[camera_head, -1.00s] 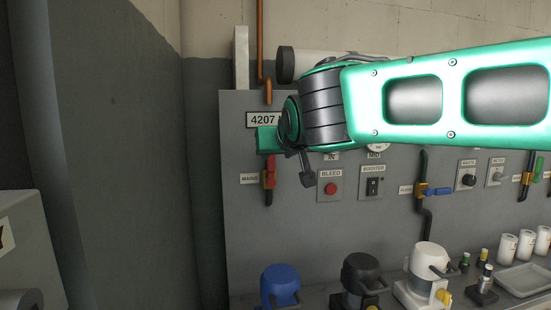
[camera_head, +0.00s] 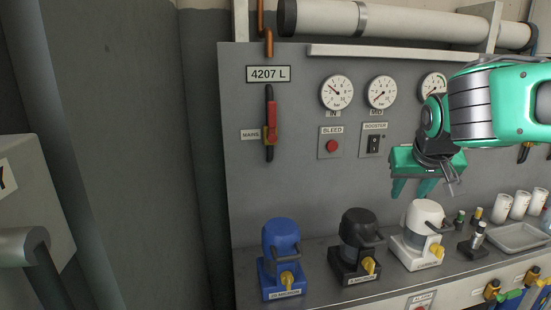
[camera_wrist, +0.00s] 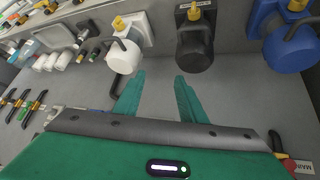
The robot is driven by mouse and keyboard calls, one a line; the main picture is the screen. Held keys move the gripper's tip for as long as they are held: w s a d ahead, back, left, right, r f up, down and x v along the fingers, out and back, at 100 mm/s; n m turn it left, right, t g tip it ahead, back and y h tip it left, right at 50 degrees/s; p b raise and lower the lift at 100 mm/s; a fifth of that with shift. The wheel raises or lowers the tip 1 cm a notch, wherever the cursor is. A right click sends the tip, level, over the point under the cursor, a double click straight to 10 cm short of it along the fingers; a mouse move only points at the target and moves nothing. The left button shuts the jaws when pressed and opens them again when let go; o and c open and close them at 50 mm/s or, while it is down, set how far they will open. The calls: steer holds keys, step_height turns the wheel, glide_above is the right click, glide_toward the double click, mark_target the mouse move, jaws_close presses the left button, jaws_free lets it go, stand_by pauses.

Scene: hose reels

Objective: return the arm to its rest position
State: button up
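My gripper (camera_head: 413,188) is at the right of the head view, a green hand with two fingers pointing down. It hangs in front of the grey panel, above the white-topped filter unit (camera_head: 424,218). In the wrist view my gripper (camera_wrist: 159,80) has its two green fingers apart, with nothing between them. It is open and empty. My arm comes in from the right edge of the head view, hiding part of the panel behind it.
The grey panel (camera_head: 300,190) carries a red mains lever (camera_head: 270,125), a bleed button (camera_head: 332,146), a booster switch (camera_head: 373,144) and gauges. Blue (camera_head: 279,240) and black (camera_head: 360,235) filter units, white cups (camera_head: 520,204) and a tray (camera_head: 518,237) stand on the shelf below.

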steer(key=s+d+f+m+g, duration=0.1)
steer(key=s+d+f+g, duration=0.1)
steer(key=s+d+f, duration=0.4)
steer(key=s+d+f+m+g, duration=0.1)
steer(key=s+d+f+g, duration=0.15)
steer(key=s, duration=0.45)
steer(key=s+f+m+g+y, duration=0.1)
steer(key=s+f, duration=0.2)
steer(key=s, duration=0.4)
steer(key=s+d+f+m+g+y, duration=0.1)
steer(key=s+f, duration=0.1)
steer(key=s, duration=0.6)
steer(key=shift+s+d+f+m, duration=0.2)
steer(key=shift+f+m, duration=0.1)
steer(key=shift+f, duration=0.1)
steer(key=shift+g, duration=0.25)
steer(key=shift+w+f, duration=0.25)
steer(key=shift+w, duration=0.4)
